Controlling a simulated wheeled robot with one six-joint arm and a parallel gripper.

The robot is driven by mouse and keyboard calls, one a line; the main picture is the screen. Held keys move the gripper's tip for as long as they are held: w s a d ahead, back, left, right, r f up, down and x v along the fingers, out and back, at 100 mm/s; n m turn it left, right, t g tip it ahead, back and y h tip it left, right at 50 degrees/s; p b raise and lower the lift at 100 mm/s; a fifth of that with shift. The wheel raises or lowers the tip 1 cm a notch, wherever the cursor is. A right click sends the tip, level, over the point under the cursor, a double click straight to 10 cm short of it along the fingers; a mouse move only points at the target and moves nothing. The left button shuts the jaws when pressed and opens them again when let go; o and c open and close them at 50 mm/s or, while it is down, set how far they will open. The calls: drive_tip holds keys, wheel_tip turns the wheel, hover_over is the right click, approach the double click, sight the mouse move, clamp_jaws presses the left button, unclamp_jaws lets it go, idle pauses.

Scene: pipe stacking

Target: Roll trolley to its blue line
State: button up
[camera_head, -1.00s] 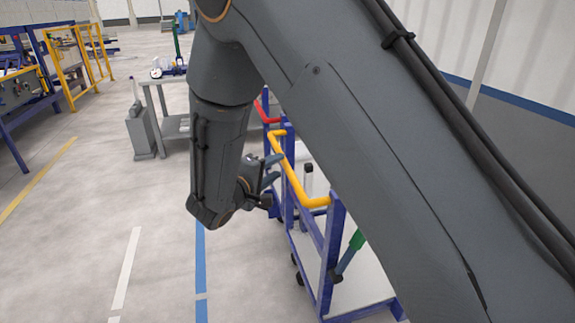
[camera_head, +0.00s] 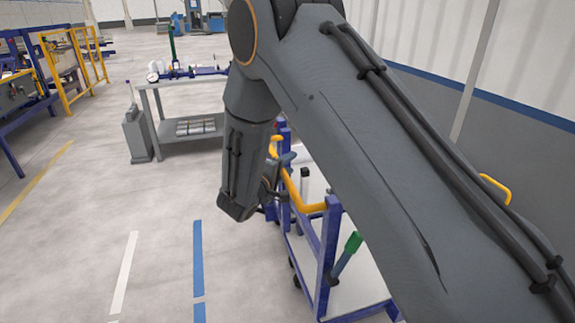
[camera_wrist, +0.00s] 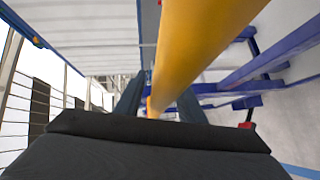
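The blue trolley (camera_head: 328,255) stands right of the blue floor line (camera_head: 197,258) in the head view, partly hidden by my arm. Its yellow handle (camera_head: 309,206) is at the near left side. My gripper (camera_head: 277,182) is at this handle, partly hidden by my own wrist. In the wrist view the yellow handle (camera_wrist: 196,50) runs down between the two fingers of my gripper (camera_wrist: 160,102). The fingers look spread, with a gap on the right side of the bar. A green-ended tool (camera_head: 347,255) leans on the trolley.
A white line (camera_head: 123,272) lies left of the blue one. A grey workbench (camera_head: 185,130) and a grey bin (camera_head: 137,135) stand behind. Yellow fencing (camera_head: 72,70) is at the far left. The floor at left is clear.

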clamp_jaws()
idle(1.4)
